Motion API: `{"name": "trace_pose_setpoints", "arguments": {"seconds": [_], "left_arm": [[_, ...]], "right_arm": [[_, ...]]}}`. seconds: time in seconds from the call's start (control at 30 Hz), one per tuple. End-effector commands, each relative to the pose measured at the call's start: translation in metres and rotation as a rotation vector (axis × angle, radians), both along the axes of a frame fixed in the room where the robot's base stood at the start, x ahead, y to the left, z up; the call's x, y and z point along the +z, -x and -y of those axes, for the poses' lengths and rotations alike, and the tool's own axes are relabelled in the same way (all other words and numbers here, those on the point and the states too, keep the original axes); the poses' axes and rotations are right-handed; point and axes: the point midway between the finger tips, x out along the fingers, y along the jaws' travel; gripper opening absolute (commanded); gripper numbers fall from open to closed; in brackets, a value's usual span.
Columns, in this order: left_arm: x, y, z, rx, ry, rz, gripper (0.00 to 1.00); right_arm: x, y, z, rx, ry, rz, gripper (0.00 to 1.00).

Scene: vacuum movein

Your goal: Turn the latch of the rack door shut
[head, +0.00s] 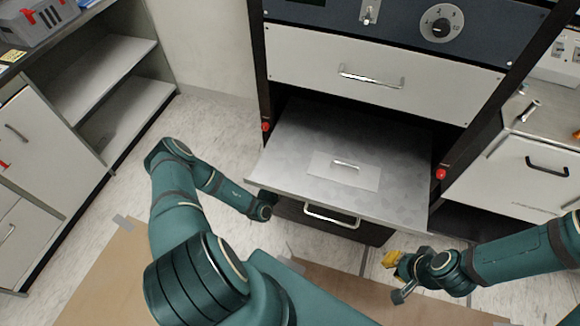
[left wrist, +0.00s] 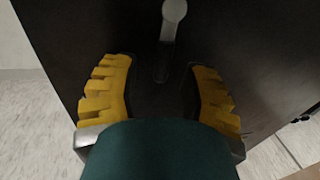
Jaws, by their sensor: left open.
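In the left wrist view a grey latch handle (left wrist: 172,22) with a rounded end lies against a dark panel (left wrist: 75,40), which appears to be the rack door. Its bar points down the picture toward the gap between my fingers. My left gripper (left wrist: 163,100) is open, with a yellow-padded finger on each side and nothing visible between them. In the head view the left gripper is hidden below the pulled-out shelf, and the latch does not show. My right gripper (head: 397,275) is low at the right, away from the rack; its finger opening is unclear.
The grey shelf (head: 285,150) sticks out of the rack above my left wrist. Red knobs (head: 440,174) sit on the rack posts. A closed drawer (head: 300,55) is above. An open cabinet (head: 120,80) stands left, with free floor (head: 215,130) between.

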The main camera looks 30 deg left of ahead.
Motion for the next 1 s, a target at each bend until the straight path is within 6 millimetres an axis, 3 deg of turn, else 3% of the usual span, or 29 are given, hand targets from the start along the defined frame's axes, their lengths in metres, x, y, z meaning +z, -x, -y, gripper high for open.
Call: {"name": "trace_pose_setpoints", "arguments": {"seconds": [0.4,0.6,1.0], "left_arm": [[0.001,0.076,0.002,0.002,0.002,-0.003,0.44],[0.002,0.104,0.004,0.001,0.0,-0.001,0.44],[0.002,0.116,0.004,0.0,0.0,0.001,0.44]], "right_arm": [[0.0,0.0,0.0,0.0,0.0,0.0,0.18],[0.0,0.0,0.0,0.0,0.0,0.0,0.18],[0.0,0.0,0.0,0.0,0.0,0.0,0.18]]}}
